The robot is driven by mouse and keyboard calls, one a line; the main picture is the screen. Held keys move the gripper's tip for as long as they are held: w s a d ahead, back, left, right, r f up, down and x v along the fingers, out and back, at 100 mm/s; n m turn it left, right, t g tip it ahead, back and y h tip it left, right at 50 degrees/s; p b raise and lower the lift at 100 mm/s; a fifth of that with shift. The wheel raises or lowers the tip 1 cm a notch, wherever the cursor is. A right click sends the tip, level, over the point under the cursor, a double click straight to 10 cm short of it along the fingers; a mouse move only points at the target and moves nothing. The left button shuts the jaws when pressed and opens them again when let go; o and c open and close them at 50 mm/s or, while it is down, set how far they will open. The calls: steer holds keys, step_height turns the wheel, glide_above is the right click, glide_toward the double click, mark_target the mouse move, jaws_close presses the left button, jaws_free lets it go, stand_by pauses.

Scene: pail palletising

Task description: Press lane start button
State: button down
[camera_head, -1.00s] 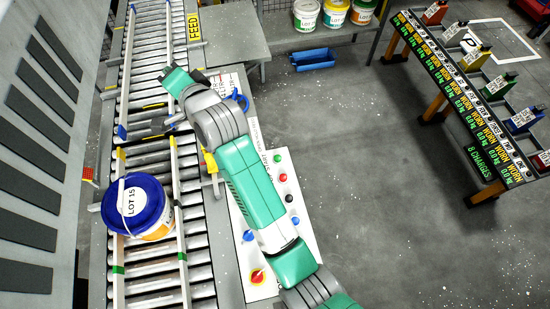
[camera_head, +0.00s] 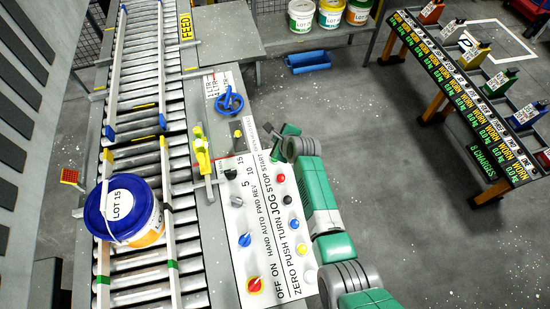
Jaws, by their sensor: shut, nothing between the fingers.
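The white control panel (camera_head: 236,215) lies beside the roller lane, with printed labels including START, STOP and JOG. The START label is at the far end of its right-hand row. My gripper (camera_head: 278,151) is shut and empty, low over that end of the panel. The start button is not clearly visible there; my gripper covers that spot. I cannot tell whether the gripper touches it. The red button (camera_head: 281,178) by STOP and the black button (camera_head: 287,199) by JOG are in plain view, just nearer than the gripper.
A pail marked LOT 15 (camera_head: 127,209) with a blue lid stands on the roller lane (camera_head: 146,152). A blue handwheel (camera_head: 229,102) and a yellow lever (camera_head: 202,155) stand by the panel.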

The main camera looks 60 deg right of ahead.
stand_by(0.3)
step_height(320, 180, down, 9)
steer(key=b, duration=0.8)
steer(key=shift+r, duration=0.1)
stand_by(1.6)
steer(key=shift+f+b, duration=0.3)
steer(key=shift+f, duration=0.1)
